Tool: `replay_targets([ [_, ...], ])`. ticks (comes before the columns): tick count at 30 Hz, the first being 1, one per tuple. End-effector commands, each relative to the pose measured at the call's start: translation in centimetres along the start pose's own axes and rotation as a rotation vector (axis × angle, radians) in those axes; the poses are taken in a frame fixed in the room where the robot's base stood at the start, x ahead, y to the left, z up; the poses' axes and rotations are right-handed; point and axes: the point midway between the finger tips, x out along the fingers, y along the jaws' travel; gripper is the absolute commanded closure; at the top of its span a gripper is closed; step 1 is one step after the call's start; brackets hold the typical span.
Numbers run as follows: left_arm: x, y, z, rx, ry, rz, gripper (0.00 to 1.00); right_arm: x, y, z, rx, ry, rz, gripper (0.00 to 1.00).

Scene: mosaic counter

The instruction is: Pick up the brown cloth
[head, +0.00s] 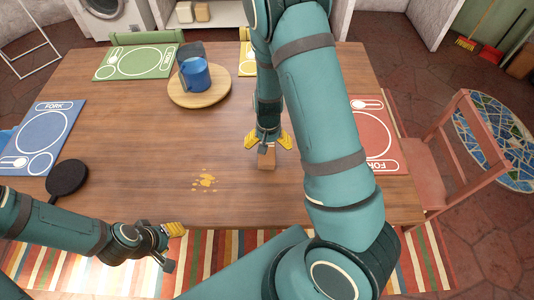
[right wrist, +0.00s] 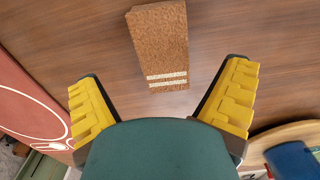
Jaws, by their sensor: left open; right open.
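The brown cloth (head: 267,160) is a small folded rectangle lying on the wooden table, near its front half. In the right wrist view the cloth (right wrist: 160,42) looks rough, with two pale stripes across one end. My right gripper (head: 268,143) is open, its yellow fingers spread wide above the table at the far end of the cloth. In the right wrist view the cloth lies ahead, between and beyond the fingers, touching neither. My left gripper (head: 172,246) is open and empty off the table's front edge.
A yellow spill (head: 204,182) marks the table left of the cloth. A round wooden board (head: 185,99) holds a blue mug (head: 195,75). A black round item (head: 67,178) lies at left. A red placemat (head: 376,150) lies right, partly behind my right arm.

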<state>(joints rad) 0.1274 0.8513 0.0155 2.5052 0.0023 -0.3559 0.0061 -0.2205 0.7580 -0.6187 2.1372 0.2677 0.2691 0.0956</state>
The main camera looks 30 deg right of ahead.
Motion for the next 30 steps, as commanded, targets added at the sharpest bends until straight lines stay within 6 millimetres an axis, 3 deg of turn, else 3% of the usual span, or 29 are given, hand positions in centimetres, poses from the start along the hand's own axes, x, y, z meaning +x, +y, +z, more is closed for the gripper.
replay_targets([
  [12, 1.4, -0.5, 0.6, 0.004, -0.013, 0.001, 0.53, 5.0, -0.3, -0.3, 0.0, -0.001, 0.001, 0.04],
  [19, 1.4, -0.5, 0.6, 0.004, -0.014, 0.001, 0.53, 5.0, -0.4, -0.3, -0.001, 0.0, 0.0, 0.04],
  [20, 1.4, -0.5, 0.6, 0.004, -0.014, 0.001, 0.53, 5.0, -0.4, -0.3, -0.001, 0.0, 0.0, 0.1],
  [25, 1.4, -0.5, 0.6, 0.004, -0.014, 0.001, 0.53, 5.0, -0.4, -0.3, -0.001, 0.0, 0.0, 0.7],
  [26, 1.4, -0.5, 0.6, 0.004, -0.014, 0.001, 0.53, 5.0, -0.4, -0.3, -0.001, 0.0, 0.0, 0.76],
  [30, 1.4, -0.5, 0.6, 0.004, -0.014, 0.001, 0.53, 5.0, -0.4, -0.3, -0.001, 0.0, 0.0, 0.77],
])
